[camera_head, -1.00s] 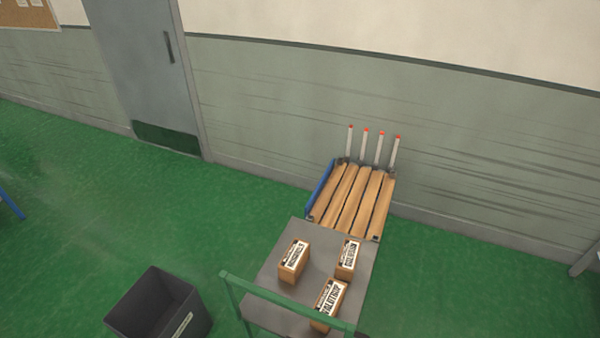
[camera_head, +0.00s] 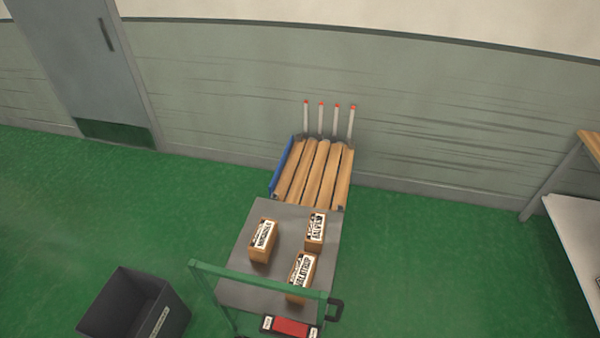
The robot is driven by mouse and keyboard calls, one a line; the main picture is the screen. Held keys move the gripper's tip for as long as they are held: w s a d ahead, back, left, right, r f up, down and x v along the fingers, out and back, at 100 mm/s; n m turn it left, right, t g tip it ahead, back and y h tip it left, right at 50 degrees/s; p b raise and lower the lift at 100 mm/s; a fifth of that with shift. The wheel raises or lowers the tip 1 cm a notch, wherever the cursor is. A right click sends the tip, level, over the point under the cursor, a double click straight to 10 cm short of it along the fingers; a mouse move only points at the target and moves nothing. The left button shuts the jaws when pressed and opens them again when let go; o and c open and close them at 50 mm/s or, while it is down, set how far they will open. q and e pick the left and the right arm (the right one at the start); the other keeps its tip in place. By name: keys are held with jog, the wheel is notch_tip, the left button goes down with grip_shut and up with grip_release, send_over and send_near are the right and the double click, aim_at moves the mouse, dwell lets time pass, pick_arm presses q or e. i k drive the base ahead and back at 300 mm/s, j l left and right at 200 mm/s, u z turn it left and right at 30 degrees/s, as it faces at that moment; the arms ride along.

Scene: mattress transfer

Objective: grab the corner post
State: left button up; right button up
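Several thin white posts with red tips stand upright in a row near the wall, at the far end of a wooden slatted platform. The leftmost post (camera_head: 306,118) and the rightmost post (camera_head: 351,122) mark the ends of the row. The slatted platform (camera_head: 313,175) has a blue panel (camera_head: 286,168) along its left side. The frames do not show whether the posts are fixed to it. Neither of my grippers is in view.
A grey cart top (camera_head: 283,215) with three boxes stands before the platform, with a green rail (camera_head: 260,281) in front. A red and black object (camera_head: 291,326) is below. A dark bin (camera_head: 125,300) stands left, a white-topped table (camera_head: 580,235) right. Green floor between is clear.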

aim_at(352, 108)
jog(key=u, duration=0.15)
jog(key=i+j, duration=0.1)
jog(key=j, duration=0.2)
jog(key=j+z, duration=0.15)
jog(key=k+j, duration=0.15)
jog(key=k, duration=0.45)
jog(key=i, duration=1.25)
jog(key=i+l+z, duration=0.15)
jog(key=i+l, duration=0.15)
jog(key=i, duration=0.3)
jog(key=i+l+z, duration=0.1)
jog(key=i+l, duration=0.15)
jog(key=i, duration=0.4)
jog(key=i+l+z, duration=0.15)
jog(key=i, duration=0.5)
jog(key=i+l+z, duration=0.1)
jog(key=i, duration=0.55)
